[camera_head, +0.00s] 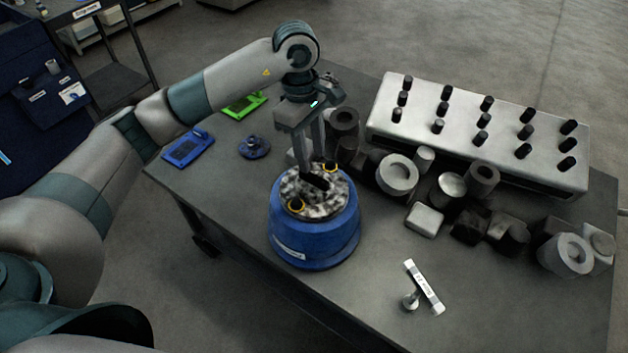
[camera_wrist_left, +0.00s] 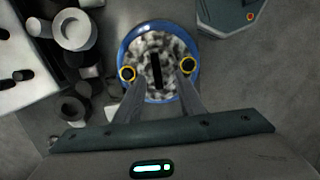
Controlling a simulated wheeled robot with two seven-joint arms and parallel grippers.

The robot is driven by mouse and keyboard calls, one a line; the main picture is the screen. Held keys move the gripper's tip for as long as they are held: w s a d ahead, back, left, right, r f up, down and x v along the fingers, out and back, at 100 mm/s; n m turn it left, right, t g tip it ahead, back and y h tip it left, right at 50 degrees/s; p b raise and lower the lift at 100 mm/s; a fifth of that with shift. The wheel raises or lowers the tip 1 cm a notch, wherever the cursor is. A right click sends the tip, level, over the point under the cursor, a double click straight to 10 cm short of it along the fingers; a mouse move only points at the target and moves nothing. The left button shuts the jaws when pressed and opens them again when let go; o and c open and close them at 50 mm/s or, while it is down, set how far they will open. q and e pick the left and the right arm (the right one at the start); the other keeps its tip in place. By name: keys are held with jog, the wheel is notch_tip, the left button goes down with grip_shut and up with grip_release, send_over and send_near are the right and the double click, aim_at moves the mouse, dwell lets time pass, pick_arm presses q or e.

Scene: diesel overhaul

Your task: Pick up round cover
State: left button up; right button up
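A blue round container (camera_head: 315,236) stands upright on the table. Its round, mottled grey-white top (camera_head: 325,200) has a black bar in the middle and two yellow-ringed spots near the rim. My left gripper (camera_head: 312,172) points down over this top, and the left wrist view shows its fingers (camera_wrist_left: 158,92) apart, with the black bar between and beyond them. Contact cannot be told. A small blue round piece with a raised middle (camera_head: 254,147) lies left of the container. I cannot tell which of these is the round cover. My right gripper is not in view.
A pale block with rows of black pegs (camera_head: 475,130) stands at the back right. Several grey and dark cylinders and blocks (camera_head: 397,174) crowd in front of it. Blue (camera_head: 188,148) and green (camera_head: 243,104) flat pieces lie at left. The front right holds a labelled strip (camera_head: 424,288).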

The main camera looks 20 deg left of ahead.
aim_at(314, 176)
pick_arm(q)
jog(key=shift+d+f+p, duration=0.15)
jog(key=shift+f+p, duration=0.15)
jog(key=shift+f, duration=0.85)
jog(key=shift+w+f+p, duration=0.15)
jog(key=shift+f+p, duration=0.45)
jog(key=shift+p, duration=0.15)
jog(key=f+p, duration=0.1)
jog(key=f, duration=0.2)
jog(key=shift+w+p, duration=0.2)
jog(key=shift+p, duration=0.2)
jog(key=shift+f, duration=0.55)
jog(key=shift+r, duration=0.1)
grip_shut()
